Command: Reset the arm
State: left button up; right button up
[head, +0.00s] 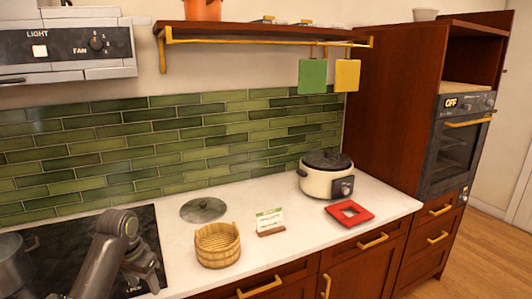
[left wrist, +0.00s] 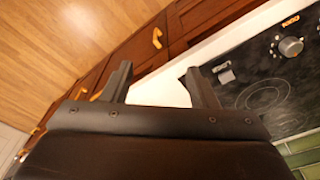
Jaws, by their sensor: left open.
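My left gripper (left wrist: 160,82) is open and empty in the left wrist view, its two dark fingers spread apart. In the head view my left arm reaches in at the lower left, over the black cooktop (head: 150,222). The gripper is only partly seen there. In the left wrist view the fingers are over the counter's front edge, beside the cooktop (left wrist: 265,95), with drawer fronts on the other side. My right gripper is not in view.
A pot (head: 14,262) stands at the cooktop's left. The counter (head: 285,205) holds a glass lid (head: 203,210), wooden basket (head: 217,246), small sign (head: 270,221), slow cooker (head: 326,176) and red square trivet (head: 349,213). A shelf (head: 265,36) and range hood (head: 70,46) are above.

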pick_arm(q)
jog(key=s+a+f+n+b, duration=0.1)
jog(key=s+f, duration=0.5)
jog(key=f, duration=0.8)
jog(key=s+a+f+n+b, duration=0.15)
jog(key=s+f, duration=0.35)
jog(key=f, duration=0.9)
jog(key=s+a+f+n+b, duration=0.1)
jog(key=s+f, duration=0.5)
jog(key=f, duration=0.8)
jog(key=s+d+f+b, duration=0.1)
jog(key=s+f, duration=0.5)
jog(key=s, duration=0.6)
jog(key=s+d+f+y+b, duration=0.1)
jog(key=s+f, duration=0.5)
jog(key=s, duration=0.6)
jog(key=s+d+f+b, duration=0.1)
jog(key=s+f, duration=0.5)
jog(key=s, duration=0.6)
jog(key=shift+d+f, duration=0.2)
jog(key=shift+d, duration=0.25)
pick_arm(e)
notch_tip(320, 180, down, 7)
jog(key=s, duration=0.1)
pick_arm(q)
jog(key=shift+n, duration=0.25)
